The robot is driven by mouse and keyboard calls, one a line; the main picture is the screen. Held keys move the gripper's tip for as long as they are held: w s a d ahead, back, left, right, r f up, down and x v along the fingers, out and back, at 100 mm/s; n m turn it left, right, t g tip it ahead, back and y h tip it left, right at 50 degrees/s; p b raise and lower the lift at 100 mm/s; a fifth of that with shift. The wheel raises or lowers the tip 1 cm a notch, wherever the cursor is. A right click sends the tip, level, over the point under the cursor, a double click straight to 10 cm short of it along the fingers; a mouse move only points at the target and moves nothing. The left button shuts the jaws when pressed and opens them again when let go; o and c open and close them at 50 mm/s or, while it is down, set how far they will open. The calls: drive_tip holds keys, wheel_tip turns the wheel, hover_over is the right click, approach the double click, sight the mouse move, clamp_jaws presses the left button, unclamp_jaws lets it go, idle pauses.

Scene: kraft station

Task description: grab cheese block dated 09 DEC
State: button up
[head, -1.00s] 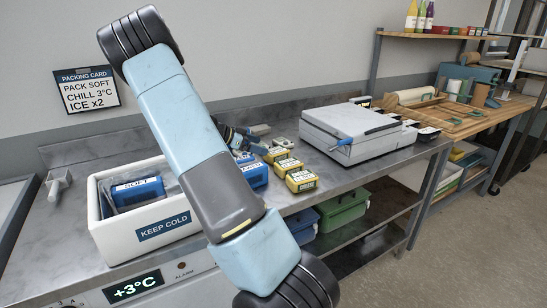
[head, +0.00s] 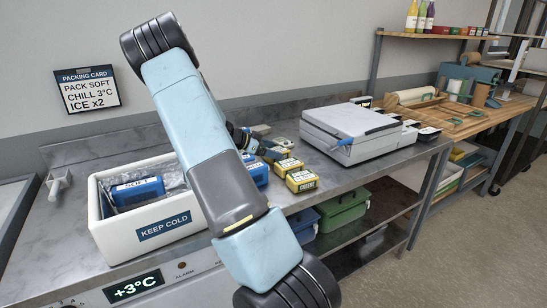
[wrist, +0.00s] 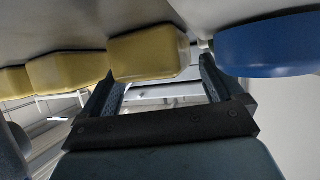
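Several yellow blocks with pale labels stand in a row on the steel bench. In the head view the nearest yellow block (head: 302,181) is at the front of the row, with another yellow block (head: 288,166) behind it. Their dates are too small to read there. In the wrist view my gripper (wrist: 158,80) is open, its two fingers apart with nothing between them. One yellow block (wrist: 150,52) lies just beyond the fingertips, nearer the left finger. A blue block (wrist: 268,45) is beyond the right finger. No label faces the wrist camera. My arm hides part of the row's left side.
A white KEEP COLD box (head: 150,232) with a blue pack (head: 138,192) stands left of my arm. A grey-lidded device (head: 350,130) stands right of the blocks. Bins stand below.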

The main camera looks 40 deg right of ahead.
drive_tip(key=c, duration=1.1)
